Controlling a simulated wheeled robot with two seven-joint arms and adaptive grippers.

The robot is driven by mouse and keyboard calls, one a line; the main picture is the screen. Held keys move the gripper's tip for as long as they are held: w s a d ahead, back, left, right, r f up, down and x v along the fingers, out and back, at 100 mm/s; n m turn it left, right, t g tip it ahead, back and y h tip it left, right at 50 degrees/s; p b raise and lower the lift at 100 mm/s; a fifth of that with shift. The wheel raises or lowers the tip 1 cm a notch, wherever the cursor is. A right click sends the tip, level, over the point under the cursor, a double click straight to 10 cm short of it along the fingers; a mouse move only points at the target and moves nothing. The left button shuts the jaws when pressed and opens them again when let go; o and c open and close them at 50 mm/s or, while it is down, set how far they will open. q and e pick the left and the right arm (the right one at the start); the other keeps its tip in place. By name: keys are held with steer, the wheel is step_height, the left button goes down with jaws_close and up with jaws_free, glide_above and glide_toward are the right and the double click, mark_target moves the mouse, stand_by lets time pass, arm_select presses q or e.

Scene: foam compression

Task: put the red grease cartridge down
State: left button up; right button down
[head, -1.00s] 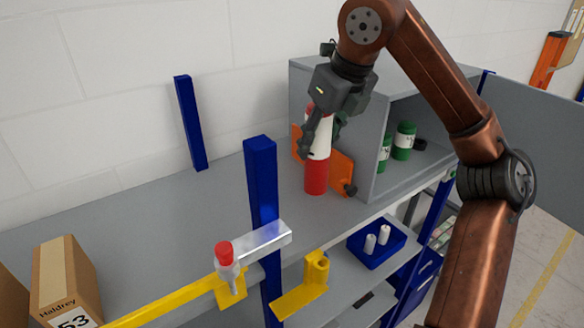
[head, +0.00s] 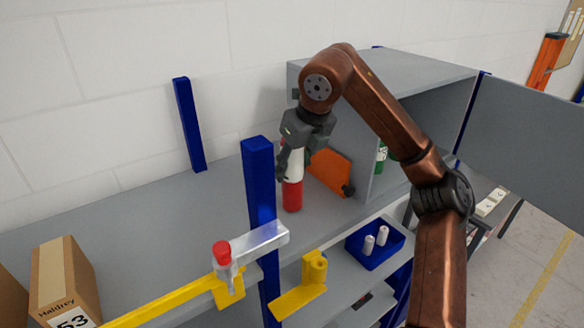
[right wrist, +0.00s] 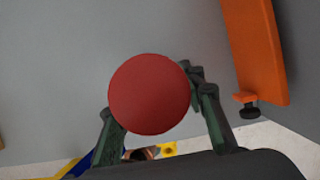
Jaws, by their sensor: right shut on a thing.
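The red grease cartridge (head: 292,194) is a red cylinder with a white band, upright at the grey shelf top (head: 225,210), left of the orange bracket. My right gripper (head: 291,164) is shut around its upper part from above. In the right wrist view the cartridge's round red end (right wrist: 149,94) sits between the two fingers of my right gripper (right wrist: 160,115). I cannot tell whether its base touches the shelf. My left gripper is not in view.
An orange bracket (head: 330,172) stands just right, beside a grey cabinet (head: 362,125) holding a green container (head: 382,155). A blue post (head: 260,185) is close on the left. A blue tray (head: 372,256) is below.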

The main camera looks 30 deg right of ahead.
steer(key=shift+w+f, duration=0.15)
steer(key=shift+f, duration=0.05)
steer(key=shift+s, duration=0.2)
steer(key=c, duration=1.3)
jaws_free()
steer(key=shift+w+f, duration=0.1)
steer(key=shift+f, duration=0.05)
steer(key=shift+o, duration=0.2)
steer(key=v, duration=1.2)
